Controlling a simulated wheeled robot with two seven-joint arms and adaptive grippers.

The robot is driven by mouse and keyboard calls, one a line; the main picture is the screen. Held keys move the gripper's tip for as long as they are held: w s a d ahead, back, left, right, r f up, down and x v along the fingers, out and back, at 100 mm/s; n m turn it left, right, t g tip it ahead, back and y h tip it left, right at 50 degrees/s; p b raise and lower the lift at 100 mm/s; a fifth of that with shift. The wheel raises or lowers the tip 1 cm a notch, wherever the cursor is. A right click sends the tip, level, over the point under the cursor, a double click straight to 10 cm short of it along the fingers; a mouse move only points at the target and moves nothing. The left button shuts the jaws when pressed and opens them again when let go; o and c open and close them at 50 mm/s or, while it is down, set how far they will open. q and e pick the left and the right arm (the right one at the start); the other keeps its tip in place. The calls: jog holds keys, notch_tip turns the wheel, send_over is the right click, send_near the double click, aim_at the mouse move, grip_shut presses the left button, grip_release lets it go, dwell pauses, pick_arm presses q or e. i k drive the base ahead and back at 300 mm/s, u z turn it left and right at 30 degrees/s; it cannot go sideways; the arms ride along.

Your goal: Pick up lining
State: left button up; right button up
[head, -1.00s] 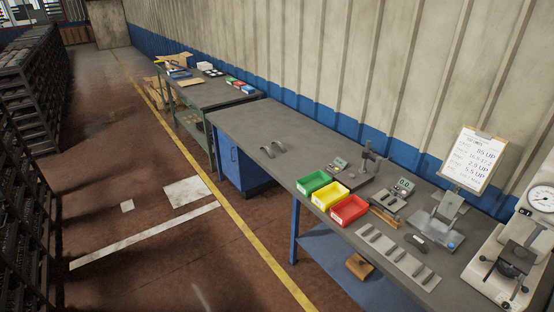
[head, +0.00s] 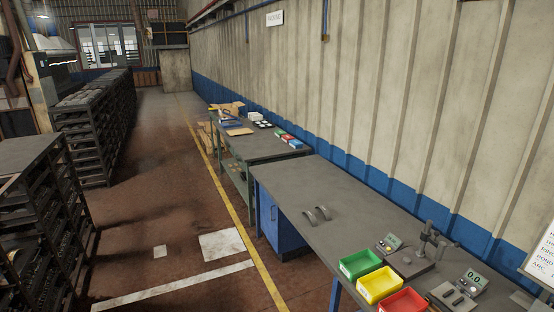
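Two curved grey pieces (head: 316,214) stand side by side on the bare left part of the long grey workbench (head: 345,195) in the head view. They are arc-shaped, like brake shoes or linings; at this size I cannot tell which. A plate with small dark pieces (head: 453,297) lies at the lower right of the bench, partly cut off by the frame. Neither of my grippers is in view.
Green (head: 360,264), yellow (head: 378,284) and red (head: 403,302) bins line the bench's front edge. A second table (head: 262,146) is farther back. Dark racks (head: 95,125) stand left; the floor aisle between is clear.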

aim_at(312, 216)
jog(key=u, duration=0.5)
jog(key=i, duration=2.85)
jog(key=z, duration=1.65)
jog(key=i, duration=0.8)
jog(key=z, duration=0.85)
